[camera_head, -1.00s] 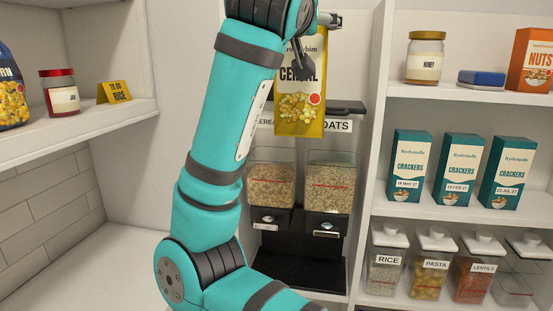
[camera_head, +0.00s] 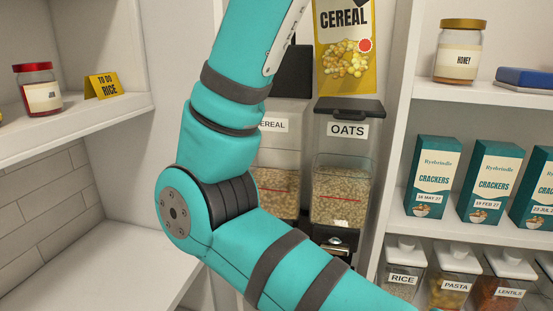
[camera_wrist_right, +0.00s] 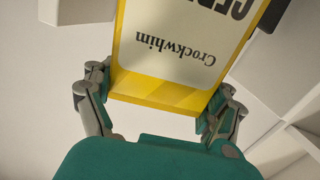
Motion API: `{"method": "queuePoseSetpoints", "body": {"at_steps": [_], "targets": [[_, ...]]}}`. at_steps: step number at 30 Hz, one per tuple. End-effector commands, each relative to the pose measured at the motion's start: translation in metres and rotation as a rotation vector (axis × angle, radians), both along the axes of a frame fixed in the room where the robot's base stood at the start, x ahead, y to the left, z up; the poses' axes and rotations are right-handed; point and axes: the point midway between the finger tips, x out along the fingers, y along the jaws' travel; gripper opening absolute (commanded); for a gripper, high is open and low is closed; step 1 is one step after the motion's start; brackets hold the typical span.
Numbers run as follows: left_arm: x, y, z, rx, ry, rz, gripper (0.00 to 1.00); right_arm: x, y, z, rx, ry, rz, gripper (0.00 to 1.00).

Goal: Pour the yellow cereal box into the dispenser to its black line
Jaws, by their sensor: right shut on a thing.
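The yellow cereal box (camera_head: 345,50) is at the top of the head view, above the oats bin, its top cut off. In the right wrist view the box (camera_wrist_right: 170,55) is between the fingers of my right gripper (camera_wrist_right: 160,100), which is shut on it. The dispenser has a cereal bin (camera_head: 278,160), partly hidden by my right arm, and an oats bin (camera_head: 342,185) with its dark lid down. A dark upright panel (camera_head: 295,72), apparently the raised cereal lid, stands above the cereal bin. Both bins hold pale contents and show a red line; I see no black line. My left gripper is out of view.
Right shelves hold a honey jar (camera_head: 459,52), a blue case (camera_head: 523,80), teal cracker boxes (camera_head: 433,178) and lidded containers (camera_head: 403,268). The left shelf has a red-lidded jar (camera_head: 38,90) and a yellow sign (camera_head: 101,86). The counter (camera_head: 125,260) at lower left is clear.

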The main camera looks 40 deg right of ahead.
Motion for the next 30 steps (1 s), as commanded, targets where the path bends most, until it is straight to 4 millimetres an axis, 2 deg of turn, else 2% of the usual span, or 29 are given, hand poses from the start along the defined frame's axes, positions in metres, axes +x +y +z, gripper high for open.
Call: {"method": "queuePoseSetpoints", "body": {"at_steps": [2, 4, 11, 17, 30], "targets": [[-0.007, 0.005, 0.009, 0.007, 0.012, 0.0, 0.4, 0.004, 0.0, 0.006, -0.008, 0.041, -0.002, 0.26], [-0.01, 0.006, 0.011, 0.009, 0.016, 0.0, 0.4, 0.009, 0.001, 0.003, -0.016, 0.086, -0.003, 0.26], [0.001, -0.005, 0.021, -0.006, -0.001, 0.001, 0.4, 0.024, 0.004, -0.003, -0.043, 0.233, -0.003, 0.26], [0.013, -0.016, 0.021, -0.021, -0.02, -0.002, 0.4, 0.025, 0.004, -0.005, -0.044, 0.234, -0.003, 0.26], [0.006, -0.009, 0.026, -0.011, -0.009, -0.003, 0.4, 0.041, 0.01, -0.005, -0.045, 0.234, -0.002, 0.26]]}}
